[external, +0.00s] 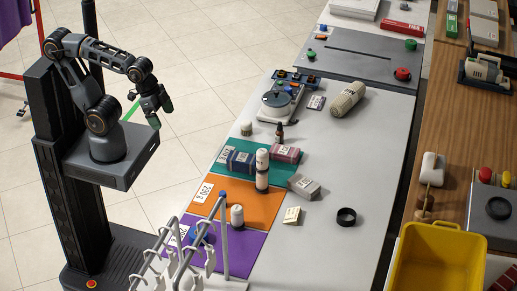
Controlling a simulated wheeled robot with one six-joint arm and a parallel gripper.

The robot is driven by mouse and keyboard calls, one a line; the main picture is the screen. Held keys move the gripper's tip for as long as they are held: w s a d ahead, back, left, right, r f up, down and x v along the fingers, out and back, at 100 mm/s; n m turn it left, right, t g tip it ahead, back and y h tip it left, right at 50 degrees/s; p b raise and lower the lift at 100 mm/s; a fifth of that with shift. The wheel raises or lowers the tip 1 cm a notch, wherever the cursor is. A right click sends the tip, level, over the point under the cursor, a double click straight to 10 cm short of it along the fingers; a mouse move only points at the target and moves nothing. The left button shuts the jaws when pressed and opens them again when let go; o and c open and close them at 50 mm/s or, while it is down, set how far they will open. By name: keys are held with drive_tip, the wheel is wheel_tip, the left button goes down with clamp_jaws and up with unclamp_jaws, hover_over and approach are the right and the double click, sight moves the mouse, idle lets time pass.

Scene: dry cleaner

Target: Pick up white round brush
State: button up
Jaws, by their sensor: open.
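I cannot tell for sure which item is the white round brush. A white head with a thin wooden handle (432,168) lies on the brown counter at the right. My gripper (143,116) is open and empty, with its green fingertips apart. It hangs in the air over the tiled floor, left of the table and well away from both items.
A white rack (224,240) stands at the table's front left. A tall white bottle (262,169) stands by the orange mat (212,205). Small boxes crowd the teal mat. A black ring (346,216) lies right of them. A yellow bin (440,232) is at the right. The table's right middle is clear.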

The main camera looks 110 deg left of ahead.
drive_tip(key=shift+c, duration=0.2)
drive_tip(key=shift+c, duration=1)
